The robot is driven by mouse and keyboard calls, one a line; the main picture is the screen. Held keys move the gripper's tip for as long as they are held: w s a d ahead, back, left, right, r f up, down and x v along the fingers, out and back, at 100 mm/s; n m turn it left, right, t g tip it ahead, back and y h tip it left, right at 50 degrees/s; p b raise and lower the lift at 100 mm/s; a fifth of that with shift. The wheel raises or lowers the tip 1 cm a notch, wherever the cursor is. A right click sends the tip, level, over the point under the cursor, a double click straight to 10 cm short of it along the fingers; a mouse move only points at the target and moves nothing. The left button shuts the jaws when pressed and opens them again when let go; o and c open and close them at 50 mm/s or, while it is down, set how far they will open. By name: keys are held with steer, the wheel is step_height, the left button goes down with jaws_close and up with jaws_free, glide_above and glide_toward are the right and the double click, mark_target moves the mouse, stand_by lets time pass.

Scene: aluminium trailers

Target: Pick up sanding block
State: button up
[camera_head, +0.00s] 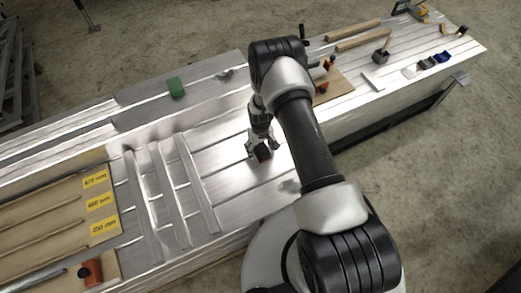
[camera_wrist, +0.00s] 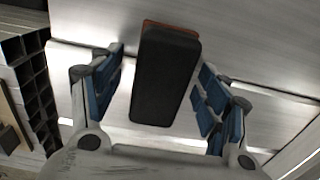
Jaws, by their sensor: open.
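The sanding block (camera_head: 264,154) is a dark block with a reddish-brown layer along its edge. It lies on the bare metal deck below my gripper (camera_head: 263,147) in the head view. In the wrist view the sanding block (camera_wrist: 166,80) is upright in the picture, between the two blue-padded fingers of my gripper (camera_wrist: 160,82). The fingers are spread, with a visible gap on each side of the block. Its underside is hidden.
Metal bars (camera_head: 160,190) lie left of the block, beside a board with yellow labels (camera_head: 99,203). A green block (camera_head: 175,87) sits on the far strip. Wooden bars (camera_head: 357,36) and small tools lie at the right.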

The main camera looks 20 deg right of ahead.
steer(key=shift+r, duration=0.1)
steer(key=c, duration=1.2)
